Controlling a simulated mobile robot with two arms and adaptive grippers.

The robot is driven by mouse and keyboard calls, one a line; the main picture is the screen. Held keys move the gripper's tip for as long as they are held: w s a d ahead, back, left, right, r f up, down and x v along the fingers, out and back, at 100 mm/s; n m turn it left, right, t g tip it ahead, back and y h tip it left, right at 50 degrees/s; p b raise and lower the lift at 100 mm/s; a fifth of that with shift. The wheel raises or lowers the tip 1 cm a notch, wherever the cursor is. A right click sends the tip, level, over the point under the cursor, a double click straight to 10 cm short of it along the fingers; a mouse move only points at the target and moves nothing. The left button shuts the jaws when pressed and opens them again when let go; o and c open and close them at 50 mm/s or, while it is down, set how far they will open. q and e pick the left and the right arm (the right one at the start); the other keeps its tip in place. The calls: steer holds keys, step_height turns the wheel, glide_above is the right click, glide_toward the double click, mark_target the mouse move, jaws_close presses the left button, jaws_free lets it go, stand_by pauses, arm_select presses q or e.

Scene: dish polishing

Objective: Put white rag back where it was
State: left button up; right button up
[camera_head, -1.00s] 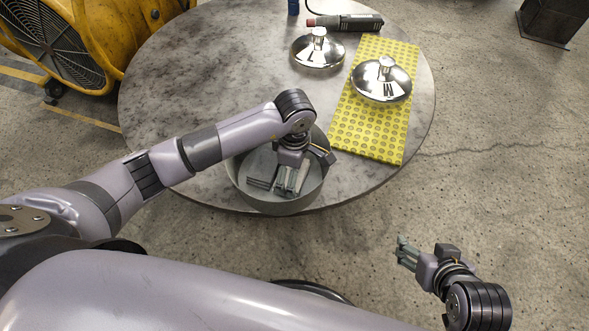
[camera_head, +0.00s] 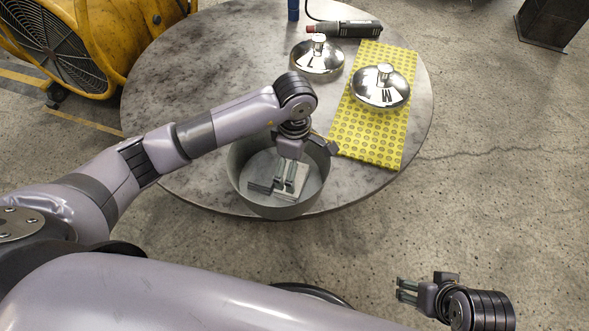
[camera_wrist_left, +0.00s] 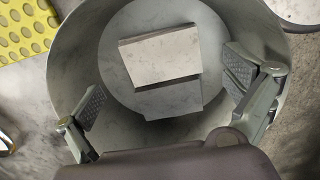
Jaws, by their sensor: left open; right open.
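The white rag (camera_head: 299,182) lies folded in the round grey bin (camera_head: 240,185) at the table's near edge; it also shows in the left wrist view (camera_wrist_left: 160,58). A second grey-white piece (camera_wrist_left: 172,97) lies partly under or against it. My left gripper (camera_head: 284,187) is over the bin, open and empty, its fingers spread either side of the rag in the left wrist view (camera_wrist_left: 165,95). In the head view the fingers cover part of the rag. My right gripper (camera_head: 402,291) is open and empty over the floor, off the table.
A yellow dotted mat (camera_head: 367,140) lies right of the bin with a polished lid (camera_head: 379,92) on it. Another lid (camera_head: 317,62) and a polishing tool (camera_head: 345,28) are behind. A yellow fan (camera_head: 60,45) stands at left. The table's left side is clear.

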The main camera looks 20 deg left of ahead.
arm_select(q)
step_height(320, 180, up, 6)
steer(key=shift+r+p, duration=0.15)
steer(key=shift+p, duration=0.3)
stand_by(0.3)
